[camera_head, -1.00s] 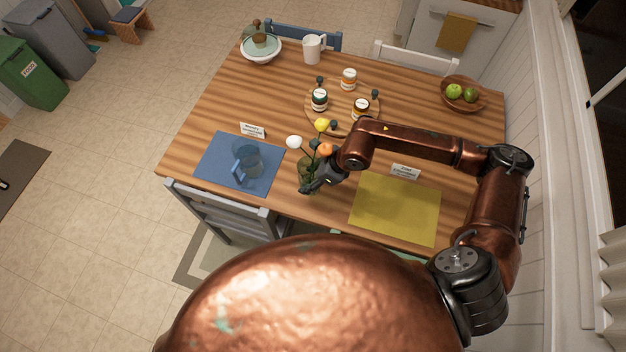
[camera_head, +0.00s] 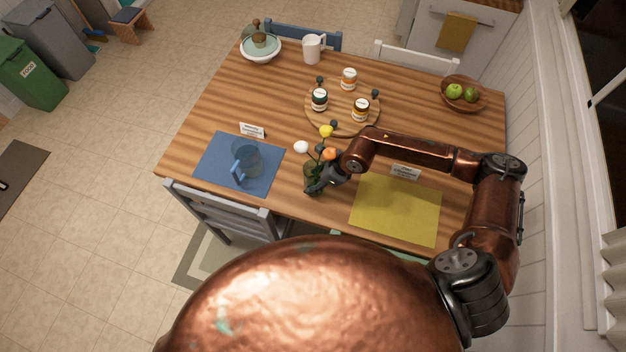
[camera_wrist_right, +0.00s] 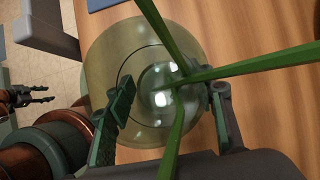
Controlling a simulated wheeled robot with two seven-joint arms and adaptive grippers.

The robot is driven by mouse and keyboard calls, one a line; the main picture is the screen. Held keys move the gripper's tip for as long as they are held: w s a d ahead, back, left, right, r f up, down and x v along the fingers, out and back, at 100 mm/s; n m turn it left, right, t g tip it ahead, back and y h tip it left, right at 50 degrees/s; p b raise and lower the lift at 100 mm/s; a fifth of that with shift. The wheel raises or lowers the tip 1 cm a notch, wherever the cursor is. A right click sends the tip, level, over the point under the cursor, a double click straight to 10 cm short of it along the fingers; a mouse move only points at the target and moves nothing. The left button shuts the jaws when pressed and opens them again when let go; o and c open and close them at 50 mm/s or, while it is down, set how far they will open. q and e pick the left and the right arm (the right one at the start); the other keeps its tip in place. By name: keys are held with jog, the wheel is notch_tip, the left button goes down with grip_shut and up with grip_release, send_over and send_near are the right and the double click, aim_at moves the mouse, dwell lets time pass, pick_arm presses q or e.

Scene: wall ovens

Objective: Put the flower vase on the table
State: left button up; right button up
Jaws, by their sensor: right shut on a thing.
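The flower vase (camera_head: 310,171) is greenish clear glass with white, yellow and orange flowers. It is over the near edge area of the wooden table (camera_head: 225,100), between the blue and yellow mats. My right gripper (camera_head: 314,187) is shut on it. In the right wrist view the glass vase (camera_wrist_right: 105,65) and green stems sit between the fingers of that gripper (camera_wrist_right: 165,100). I cannot tell whether the vase's base touches the table. My left gripper (camera_wrist_right: 42,96) shows small at the left of the wrist view, its fingers apart and empty.
A blue mat (camera_head: 215,155) with a blue glass mug (camera_head: 246,160) lies left of the vase. A yellow mat (camera_head: 395,210) lies right. A round board (camera_head: 340,118) with several jars stands behind. A grey chair (camera_head: 225,212) stands at the near edge.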

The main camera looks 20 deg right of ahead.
jog(key=o, duration=1.6)
jog(key=shift+f, duration=0.1)
jog(key=shift+c, duration=0.2)
jog(key=v, duration=1.2)
jog(key=shift+p, duration=0.3)
